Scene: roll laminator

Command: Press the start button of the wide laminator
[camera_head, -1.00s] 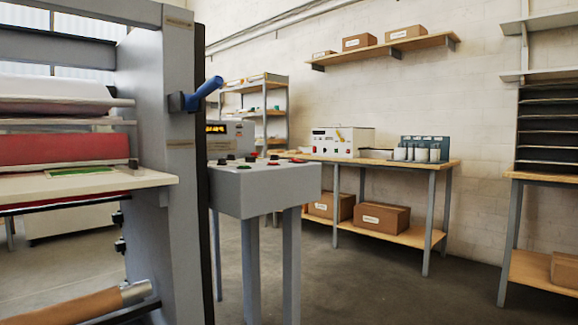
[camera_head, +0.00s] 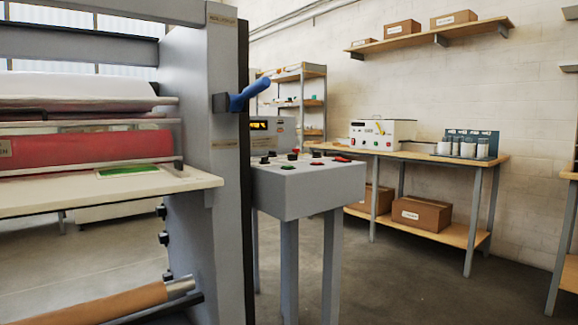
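The wide laminator (camera_head: 200,150) fills the left of the head view, with a grey side frame, a blue lever (camera_head: 250,92), a red roller (camera_head: 80,152) and a pale feed table (camera_head: 110,190). A grey control box (camera_head: 300,195) on legs stands at its right side. Its top carries several small black and red knobs or buttons and a larger red one (camera_head: 341,159). I cannot read any labels there, so I cannot tell which is the start button. My gripper is not in view.
A wooden workbench (camera_head: 430,154) at the back wall holds a white device (camera_head: 383,133) and a rack of white containers (camera_head: 467,145). Cardboard boxes (camera_head: 421,213) sit on its lower shelf. Open grey floor (camera_head: 400,285) lies right of the control box.

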